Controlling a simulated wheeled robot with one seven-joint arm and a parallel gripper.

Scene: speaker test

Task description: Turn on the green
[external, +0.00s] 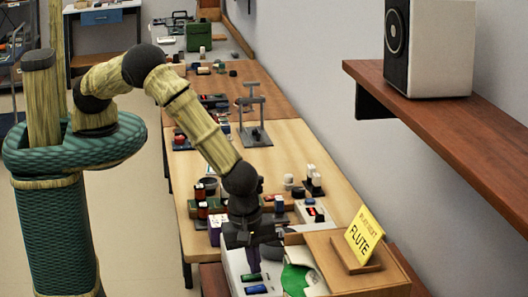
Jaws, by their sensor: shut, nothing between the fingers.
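A white box (236,264) stands at the near end of the bench. On it, a small green part (251,279) sits just above a similar blue part (256,290); they look like switches, but I cannot tell their on or off state. My gripper (252,240) is dark, points down over the box's far end, and is shut and empty. It appears above and behind the green part and apart from it. The gripper hides part of the box and whatever lies behind it.
A yellow "FLUTE" sign (363,236) stands on a wooden box (335,266) to the right. A green-and-white item (299,280) lies between. Several small items crowd the bench (281,154) behind my gripper. A speaker (437,48) stands on the wall shelf (458,118).

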